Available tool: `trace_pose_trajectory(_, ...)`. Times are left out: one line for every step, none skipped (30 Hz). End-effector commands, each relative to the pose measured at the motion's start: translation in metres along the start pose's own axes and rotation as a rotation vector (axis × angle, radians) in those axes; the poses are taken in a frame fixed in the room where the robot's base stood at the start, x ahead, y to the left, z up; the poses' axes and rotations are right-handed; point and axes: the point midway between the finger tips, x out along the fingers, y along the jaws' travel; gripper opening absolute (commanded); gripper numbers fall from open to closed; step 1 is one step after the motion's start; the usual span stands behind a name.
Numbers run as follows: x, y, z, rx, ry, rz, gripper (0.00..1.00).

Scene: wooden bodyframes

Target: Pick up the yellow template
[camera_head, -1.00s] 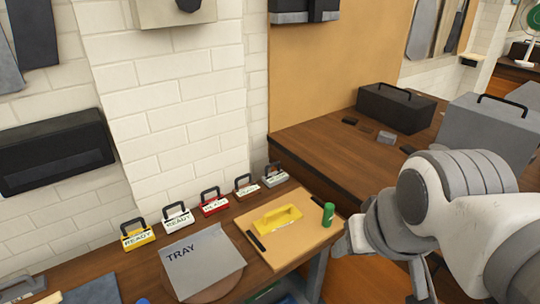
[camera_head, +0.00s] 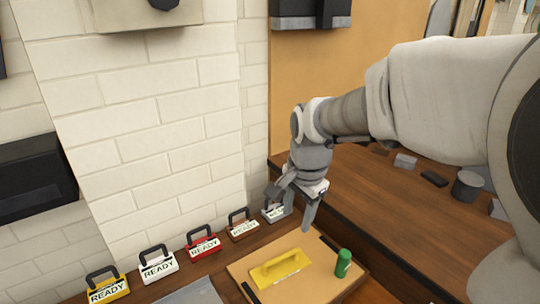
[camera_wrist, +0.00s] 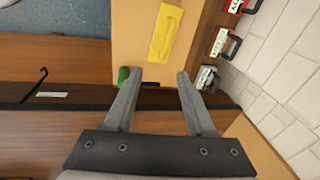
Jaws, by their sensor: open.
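The yellow template (camera_head: 280,267) is a flat yellow plate with a raised handle. It lies on a light wooden board (camera_head: 311,284) on the workbench. It also shows in the wrist view (camera_wrist: 166,32), near the top, beyond my fingertips. My gripper (camera_head: 292,207) is open and empty, above the far edge of the board, close to the grey READY holder. In the wrist view my gripper's two fingers (camera_wrist: 158,77) are spread apart, with the board's edge and a black strip between them. My gripper is apart from the template.
A green cylinder (camera_head: 343,263) stands on the board, right of the template. READY holders, yellow (camera_head: 108,290), white (camera_head: 158,265), red (camera_head: 203,245), brown (camera_head: 243,230) and grey (camera_head: 277,212), line the wall. A grey tray sheet (camera_head: 190,293) lies left of the board.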

Motion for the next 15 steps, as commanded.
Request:
trace_pose_trajectory(0.015,-0.008,0.002,0.035,0.004,0.02,0.55)
trace_pose_trajectory(0.021,-0.013,0.002,0.061,0.007,0.028,0.55)
trace_pose_trajectory(0.029,-0.018,0.002,0.091,0.013,0.038,0.55)
trace_pose_trajectory(0.033,-0.021,0.002,0.111,0.017,0.045,0.55)
trace_pose_trajectory(0.037,-0.025,0.002,0.13,0.021,0.05,0.55)
trace_pose_trajectory(0.043,-0.028,0.002,0.152,0.026,0.057,0.55)
trace_pose_trajectory(0.046,-0.03,0.003,0.165,0.03,0.06,0.55)
trace_pose_trajectory(0.048,-0.032,0.003,0.177,0.033,0.064,0.55)
trace_pose_trajectory(0.051,-0.034,0.003,0.189,0.037,0.067,0.55)
trace_pose_trajectory(0.053,-0.035,0.003,0.197,0.039,0.069,0.55)
trace_pose_trajectory(0.056,-0.036,0.003,0.202,0.04,0.071,0.55)
trace_pose_trajectory(0.06,-0.036,0.003,0.207,0.041,0.073,0.55)
trace_pose_trajectory(0.063,-0.036,0.003,0.21,0.041,0.074,0.55)
trace_pose_trajectory(0.068,-0.035,0.003,0.212,0.042,0.075,0.55)
trace_pose_trajectory(0.075,-0.035,0.003,0.213,0.042,0.076,0.55)
